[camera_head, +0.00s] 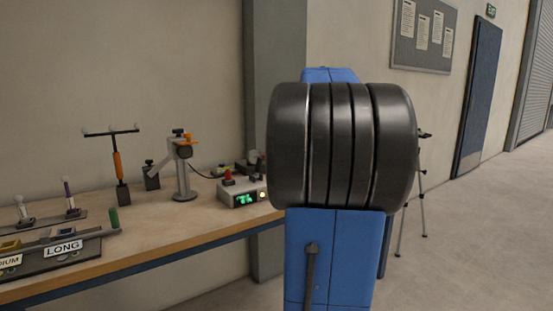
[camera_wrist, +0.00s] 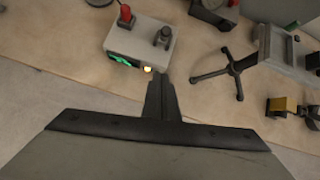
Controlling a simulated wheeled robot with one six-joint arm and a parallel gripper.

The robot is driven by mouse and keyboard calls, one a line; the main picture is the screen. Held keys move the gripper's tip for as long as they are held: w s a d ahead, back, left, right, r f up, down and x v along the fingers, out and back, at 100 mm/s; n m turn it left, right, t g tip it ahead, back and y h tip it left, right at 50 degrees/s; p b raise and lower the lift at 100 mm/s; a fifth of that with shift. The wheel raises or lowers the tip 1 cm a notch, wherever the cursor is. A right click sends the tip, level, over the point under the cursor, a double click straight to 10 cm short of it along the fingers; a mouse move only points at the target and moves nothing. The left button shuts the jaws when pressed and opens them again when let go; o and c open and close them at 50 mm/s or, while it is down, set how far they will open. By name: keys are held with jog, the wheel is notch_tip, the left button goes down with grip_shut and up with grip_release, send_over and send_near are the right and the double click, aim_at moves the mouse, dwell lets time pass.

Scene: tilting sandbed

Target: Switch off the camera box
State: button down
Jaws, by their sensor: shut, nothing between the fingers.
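The camera box appears to be the small light-grey box (camera_head: 238,197) on the bench, left of my arm in the head view. It has a green lit display, a glowing amber light, a red knob and a dark knob on top. In the wrist view the box (camera_wrist: 150,40) is at upper centre. The amber light (camera_wrist: 147,69) is on its front beside the display. My gripper (camera_wrist: 161,78) is shut and empty, its tip close to the front right of the box, just right of the light. I cannot tell whether it touches. My arm hides the gripper in the head view.
The wooden bench (camera_head: 150,240) runs along the wall. A grey stand (camera_head: 183,170) is left of the box, and an orange-handled tool (camera_head: 118,168) stands farther left. A labelled rack (camera_head: 85,250) is at the lower left. A tripod (camera_head: 423,185) stands on open floor at right.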

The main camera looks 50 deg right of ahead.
aim_at(258, 167)
jog(key=shift+w+d+f, duration=0.15)
jog(key=shift+w+f, duration=0.7)
jog(key=shift+w, duration=0.65)
jog(key=shift+w+d+f, duration=0.2)
jog(key=shift+w+f, duration=0.65)
jog(key=shift+w, duration=0.6)
jog(key=shift+w+d+f, duration=0.15)
jog(key=shift+w+f, duration=0.7)
jog(key=shift+w, duration=0.65)
jog(key=shift+r, duration=0.1)
